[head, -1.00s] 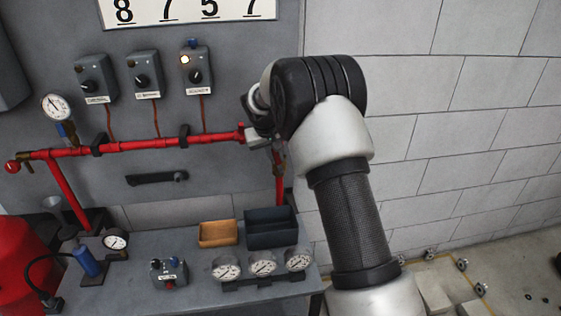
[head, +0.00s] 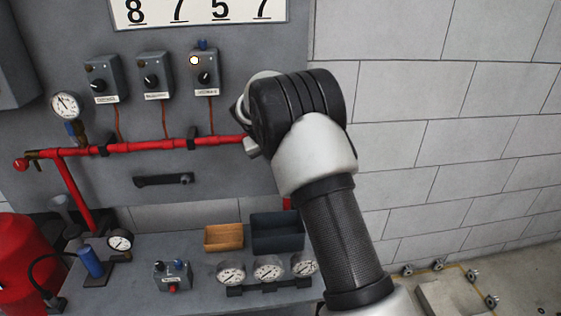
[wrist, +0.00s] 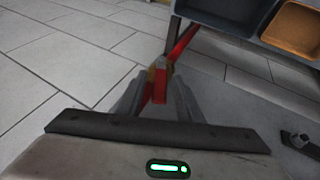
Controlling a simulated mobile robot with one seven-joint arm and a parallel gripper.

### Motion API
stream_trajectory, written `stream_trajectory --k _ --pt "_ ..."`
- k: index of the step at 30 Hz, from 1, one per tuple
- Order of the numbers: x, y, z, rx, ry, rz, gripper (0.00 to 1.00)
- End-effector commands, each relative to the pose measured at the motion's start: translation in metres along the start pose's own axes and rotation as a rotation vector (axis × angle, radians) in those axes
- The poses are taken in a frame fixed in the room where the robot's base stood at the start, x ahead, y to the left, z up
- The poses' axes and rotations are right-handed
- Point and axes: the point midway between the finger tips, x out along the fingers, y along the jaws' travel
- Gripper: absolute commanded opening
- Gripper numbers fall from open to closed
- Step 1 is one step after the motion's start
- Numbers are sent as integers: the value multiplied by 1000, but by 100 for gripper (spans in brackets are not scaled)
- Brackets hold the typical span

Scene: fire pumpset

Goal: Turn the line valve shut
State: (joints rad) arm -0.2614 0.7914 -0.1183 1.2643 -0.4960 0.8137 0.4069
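The red pipe line (head: 150,147) runs along the grey panel in the head view, and its right end goes behind my arm. In the wrist view a brass-coloured valve body (wrist: 160,67) sits on the red pipe, with a red handle (wrist: 160,88) in front of it. My gripper (wrist: 157,92) has its two grey fingers apart, one on each side of the red handle. A gap shows on the left side; whether the right finger touches cannot be told. In the head view my arm hides the valve and the gripper.
A bench below the pipe holds an orange bin (head: 224,237), a dark bin (head: 278,232), several gauges (head: 267,269) and a small control box (head: 172,276). Three switch boxes (head: 153,76) hang above the pipe. The wall at right (head: 450,130) is bare.

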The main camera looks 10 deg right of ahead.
Motion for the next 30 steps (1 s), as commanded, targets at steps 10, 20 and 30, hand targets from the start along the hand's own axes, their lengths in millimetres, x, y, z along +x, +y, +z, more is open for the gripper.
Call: stream_trajectory --k 10,20,30 --pt "-50 -1 -2 0 6 -2 34" --pt "-130 0 -1 -1 4 -1 34" --pt "-172 0 0 0 0 0 34"
